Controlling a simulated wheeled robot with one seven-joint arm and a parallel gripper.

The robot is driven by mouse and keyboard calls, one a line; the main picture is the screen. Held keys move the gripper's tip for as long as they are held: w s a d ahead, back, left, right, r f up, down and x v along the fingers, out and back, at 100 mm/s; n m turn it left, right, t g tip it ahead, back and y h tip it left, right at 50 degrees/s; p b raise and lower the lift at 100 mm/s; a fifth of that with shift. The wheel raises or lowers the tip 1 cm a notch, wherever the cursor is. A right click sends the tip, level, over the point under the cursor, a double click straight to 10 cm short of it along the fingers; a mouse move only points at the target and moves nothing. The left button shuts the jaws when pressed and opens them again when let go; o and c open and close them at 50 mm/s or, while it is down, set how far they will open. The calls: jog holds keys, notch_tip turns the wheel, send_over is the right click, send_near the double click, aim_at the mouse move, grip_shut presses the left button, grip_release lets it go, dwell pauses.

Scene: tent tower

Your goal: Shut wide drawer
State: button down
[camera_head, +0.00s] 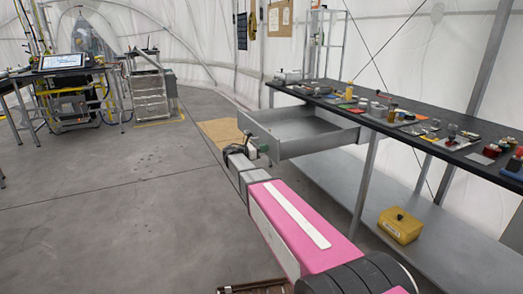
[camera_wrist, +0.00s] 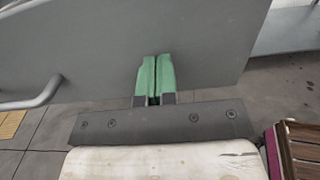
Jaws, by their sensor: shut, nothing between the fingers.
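The wide drawer (camera_head: 303,142) is grey and stands pulled out from under the black-topped table, its empty inside showing. My gripper (camera_head: 264,149) is at the outer face of its front panel, near the panel's near end. In the wrist view, the green fingers of my gripper (camera_wrist: 155,60) are together with nothing between them, against the grey drawer front (camera_wrist: 205,50). I cannot tell whether the tips touch it. The drawer's bar handle (camera_wrist: 40,98) is at the left, apart from the fingers.
The table (camera_head: 345,103) carries several small items along its top. A yellow box (camera_head: 400,225) sits on the grey lower shelf (camera_head: 445,250). The floor (camera_head: 110,200) to the left is clear. A metal cart (camera_head: 150,95) and a desk with a screen (camera_head: 63,61) stand further back.

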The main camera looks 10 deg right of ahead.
jog(key=x, duration=5.1)
jog(key=shift+w, duration=0.15)
jog(key=shift+w+d, duration=0.1)
jog(key=shift+d, duration=0.25)
jog(key=shift+d+r, duration=0.1)
jog(key=v, duration=1.5)
